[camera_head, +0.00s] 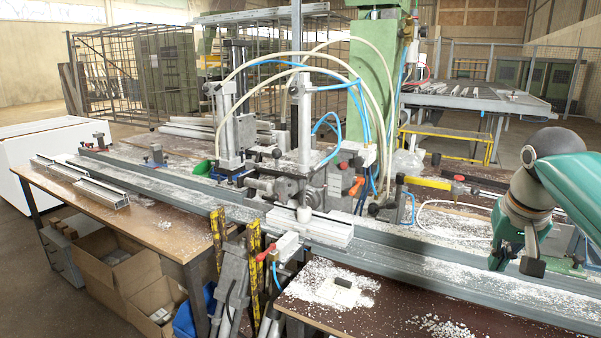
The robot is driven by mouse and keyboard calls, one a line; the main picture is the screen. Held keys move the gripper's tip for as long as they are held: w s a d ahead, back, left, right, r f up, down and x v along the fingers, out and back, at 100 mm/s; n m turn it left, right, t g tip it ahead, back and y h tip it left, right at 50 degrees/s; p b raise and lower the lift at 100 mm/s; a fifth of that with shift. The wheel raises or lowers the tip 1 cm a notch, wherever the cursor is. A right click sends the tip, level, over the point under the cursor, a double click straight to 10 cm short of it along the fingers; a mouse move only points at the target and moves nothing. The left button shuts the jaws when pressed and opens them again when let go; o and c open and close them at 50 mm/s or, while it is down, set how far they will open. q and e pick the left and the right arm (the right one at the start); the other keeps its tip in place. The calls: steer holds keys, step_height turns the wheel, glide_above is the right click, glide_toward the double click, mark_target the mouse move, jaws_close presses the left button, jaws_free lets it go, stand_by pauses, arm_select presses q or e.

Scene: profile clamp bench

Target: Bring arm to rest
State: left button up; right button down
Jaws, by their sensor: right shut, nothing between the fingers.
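My right arm (575,172) comes in from the right edge, teal with a dark grey joint. Its wrist bends down over the long metal rail at the right. My right gripper (516,242) hangs below the wrist, low by the rail, shut and empty. Its fingertips are small here, and I cannot tell whether they touch the rail. My left arm and gripper are not in view.
The long metal rail (440,265) runs along the bench. A clamp machine (305,160) with looping hoses stands mid-bench, a short white profile (325,230) before it. Cardboard boxes (110,260) sit under the left table.

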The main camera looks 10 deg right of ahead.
steer(key=s+a+f+n+g+y+p, duration=0.1)
steer(key=s+a+f+n+g, duration=0.35)
steer(key=f, duration=1.05)
steer(key=w+a+f+m+g+y+p, duration=0.15)
steer(key=a+f, duration=0.55)
steer(key=f, duration=0.8)
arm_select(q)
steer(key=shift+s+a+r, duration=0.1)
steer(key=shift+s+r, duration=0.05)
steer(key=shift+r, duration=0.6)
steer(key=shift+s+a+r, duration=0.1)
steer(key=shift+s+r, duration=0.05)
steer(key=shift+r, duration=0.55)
arm_select(e)
steer(key=s+a+f+t+y, duration=0.3)
steer(key=s+a+f, duration=1.2)
steer(key=s+f, duration=0.3)
steer(key=shift+a+f, duration=0.35)
steer(key=shift+f, duration=0.25)
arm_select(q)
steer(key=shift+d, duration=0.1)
